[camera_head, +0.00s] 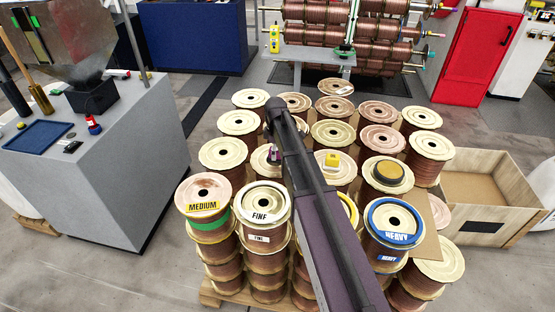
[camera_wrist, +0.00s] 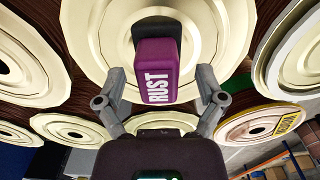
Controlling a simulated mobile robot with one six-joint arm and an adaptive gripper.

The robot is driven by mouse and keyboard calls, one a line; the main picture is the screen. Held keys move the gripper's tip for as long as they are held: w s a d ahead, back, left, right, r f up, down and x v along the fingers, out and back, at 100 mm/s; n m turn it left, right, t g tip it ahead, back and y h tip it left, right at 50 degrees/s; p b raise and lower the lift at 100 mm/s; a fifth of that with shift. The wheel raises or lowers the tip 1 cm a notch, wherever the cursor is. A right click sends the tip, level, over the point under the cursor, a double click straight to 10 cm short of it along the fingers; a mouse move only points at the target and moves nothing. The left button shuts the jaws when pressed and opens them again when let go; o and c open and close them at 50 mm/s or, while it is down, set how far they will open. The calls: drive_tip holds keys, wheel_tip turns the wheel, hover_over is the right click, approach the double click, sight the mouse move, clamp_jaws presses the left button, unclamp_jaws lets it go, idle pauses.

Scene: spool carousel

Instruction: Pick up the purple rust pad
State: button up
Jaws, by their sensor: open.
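The purple rust pad (camera_wrist: 157,72) is a small block with white "RUST" lettering and a dark part at its far end. In the wrist view it lies between the fingers of my gripper (camera_wrist: 161,82), with a gap on each side. My gripper is open and empty. A cream spool top (camera_wrist: 97,40) is behind the pad. In the head view a small bit of the purple pad (camera_head: 271,156) shows on a spool in the middle left of the group, mostly hidden by my arm.
Spools labelled MEDIUM (camera_head: 203,190), FINE (camera_head: 263,204) and HEAVY (camera_head: 396,220) stand in front. A yellow block (camera_head: 332,160) and a round brown-topped tin (camera_head: 388,173) sit on other spools. A wooden crate (camera_head: 500,232) is at right, a grey workbench (camera_head: 125,150) at left.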

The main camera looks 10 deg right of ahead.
drive_tip(key=shift+f+b, duration=0.4)
drive_tip(key=shift+f, duration=0.2)
clamp_jaws()
idle(0.3)
